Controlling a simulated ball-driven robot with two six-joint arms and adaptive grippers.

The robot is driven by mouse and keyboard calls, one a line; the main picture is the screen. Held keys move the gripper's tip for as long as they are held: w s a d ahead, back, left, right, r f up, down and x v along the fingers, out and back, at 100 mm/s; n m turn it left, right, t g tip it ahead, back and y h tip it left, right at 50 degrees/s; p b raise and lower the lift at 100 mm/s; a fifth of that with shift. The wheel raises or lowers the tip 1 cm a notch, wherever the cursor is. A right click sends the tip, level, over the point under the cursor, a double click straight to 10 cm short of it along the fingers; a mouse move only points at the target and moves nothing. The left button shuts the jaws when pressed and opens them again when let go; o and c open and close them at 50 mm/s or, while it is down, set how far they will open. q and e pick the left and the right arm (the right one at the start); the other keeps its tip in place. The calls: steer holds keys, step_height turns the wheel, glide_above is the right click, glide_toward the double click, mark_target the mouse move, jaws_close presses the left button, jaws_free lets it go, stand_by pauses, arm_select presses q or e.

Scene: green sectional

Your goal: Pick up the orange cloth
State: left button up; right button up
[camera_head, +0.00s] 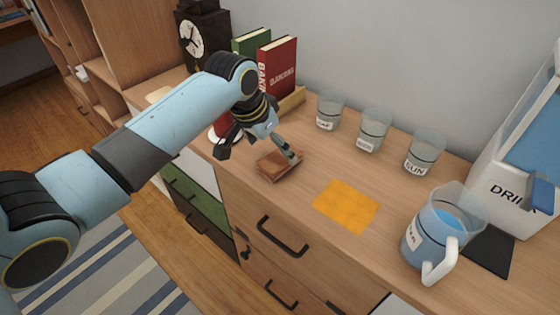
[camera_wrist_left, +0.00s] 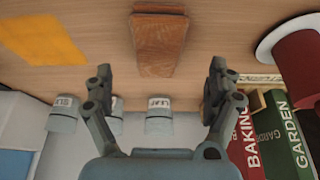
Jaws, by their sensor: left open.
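The orange cloth (camera_head: 347,206) lies flat on the wooden counter, near its front edge and to the right of the brown wooden block (camera_head: 279,164). It also shows in the left wrist view (camera_wrist_left: 38,42), at the upper left. My left gripper (camera_head: 257,152) is open, with nothing between its fingers. It is over the counter by the wooden block, to the left of the cloth and apart from it. In the left wrist view the block (camera_wrist_left: 158,45) lies ahead of the spread fingers (camera_wrist_left: 160,70). My right gripper is not in view.
Several labelled glasses (camera_head: 373,130) stand along the wall behind the cloth. A jug (camera_head: 437,246) of blue liquid is to its right, by a white drink dispenser (camera_head: 510,197). Books (camera_head: 276,70) and a black clock (camera_head: 190,41) stand at the back left. The counter around the cloth is clear.

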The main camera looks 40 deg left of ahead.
mark_target(279, 157)
arm_select(q)
steer(key=x, duration=0.5)
steer(key=shift+d+f, duration=0.1)
steer(key=shift+d, duration=0.05)
steer(key=shift+s, duration=0.1)
steer(key=c, duration=1.3)
steer(key=shift+o, duration=0.2)
steer(key=r, duration=0.4)
steer(key=shift+d+r, duration=0.2)
steer(key=shift+r, duration=0.1)
steer(key=d+r, duration=0.6)
steer(key=d, duration=0.5)
steer(key=shift+r, duration=0.25)
steer(key=shift+d, duration=0.1)
